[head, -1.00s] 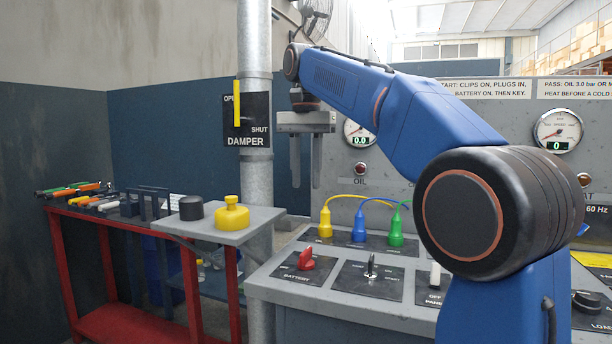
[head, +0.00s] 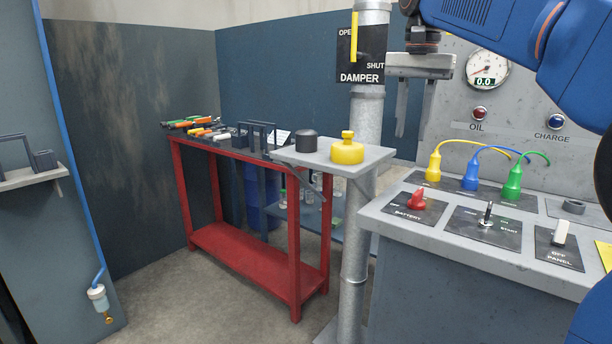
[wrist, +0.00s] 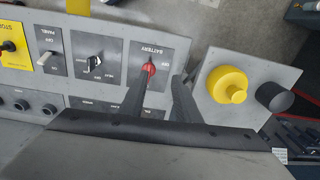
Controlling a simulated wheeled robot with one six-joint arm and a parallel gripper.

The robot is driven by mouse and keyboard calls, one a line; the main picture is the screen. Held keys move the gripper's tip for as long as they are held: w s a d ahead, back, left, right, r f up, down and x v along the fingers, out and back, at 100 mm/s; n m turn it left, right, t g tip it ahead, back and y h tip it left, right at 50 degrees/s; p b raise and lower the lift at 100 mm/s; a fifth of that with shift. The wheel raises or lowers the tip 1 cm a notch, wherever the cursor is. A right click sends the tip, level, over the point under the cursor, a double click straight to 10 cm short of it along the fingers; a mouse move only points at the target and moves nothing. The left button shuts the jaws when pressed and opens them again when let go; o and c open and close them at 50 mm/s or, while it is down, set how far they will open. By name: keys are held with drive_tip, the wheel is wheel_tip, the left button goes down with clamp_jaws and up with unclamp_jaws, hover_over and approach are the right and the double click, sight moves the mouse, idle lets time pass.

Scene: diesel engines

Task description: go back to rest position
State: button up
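My gripper (head: 414,108) hangs fingers-down in the upper right of the head view, in front of the panel's left edge and beside the damper pipe. Its two fingers are apart with nothing between them. In the wrist view its fingers (wrist: 155,92) point over the console, and the red battery switch (wrist: 149,69) shows between them, below and apart. The red switch also shows in the head view on the grey console (head: 470,250). My blue arm runs off the right edge of the head view.
A small grey shelf (head: 375,158) holds a yellow capped part (head: 347,150) and a black cylinder (head: 306,141). A red tool bench (head: 245,262) stands behind it. Yellow, blue and green plugs (head: 512,184) stand on the console. The floor at left front is clear.

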drive_tip(key=s+d+f+n+t, duration=0.2)
drive_tip(key=s+d+f+n, duration=0.1)
drive_tip(key=s+f, duration=1)
drive_tip(key=s+d+f+n+t, duration=0.2)
drive_tip(key=s+f, duration=1.2)
drive_tip(key=f, duration=0.8)
drive_tip(key=shift+s+d+f+n, duration=0.3)
drive_tip(key=shift+d+n, duration=0.25)
drive_tip(key=shift+n, duration=0.45)
drive_tip(key=shift+r, duration=0.15)
drive_tip(key=shift+c, duration=0.3)
